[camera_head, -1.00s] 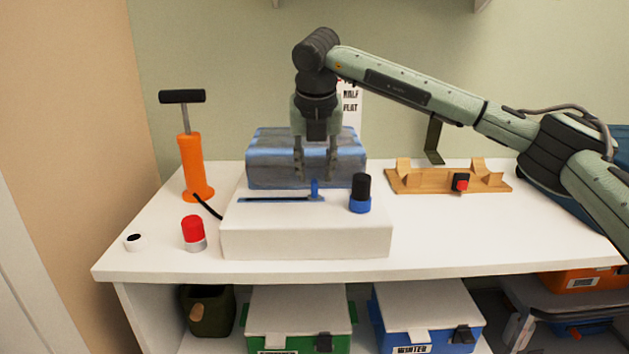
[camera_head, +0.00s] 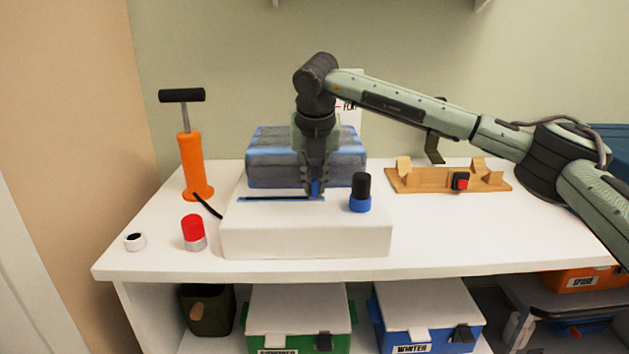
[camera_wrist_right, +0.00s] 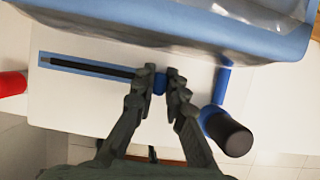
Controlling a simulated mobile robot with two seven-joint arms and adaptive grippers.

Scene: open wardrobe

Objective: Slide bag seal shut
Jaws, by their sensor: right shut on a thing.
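The blue bag seal slider (camera_head: 315,188) stands at the right end of a dark seal track with a blue edge (camera_head: 270,199), on top of a white block (camera_head: 305,238). My right gripper (camera_head: 316,186) points down and is shut on the slider. In the right wrist view the slider (camera_wrist_right: 160,82) shows between the fingertips, and the track (camera_wrist_right: 90,67) runs off to the left. The clear bag with blue edges (camera_head: 300,160) lies behind the track. My left gripper is not in view.
A black-topped blue valve (camera_head: 360,193) stands just right of the slider. An orange pump (camera_head: 192,160), a red-capped piece (camera_head: 193,232) and a small white ring (camera_head: 135,241) are at left. A wooden rack (camera_head: 430,180) is at right.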

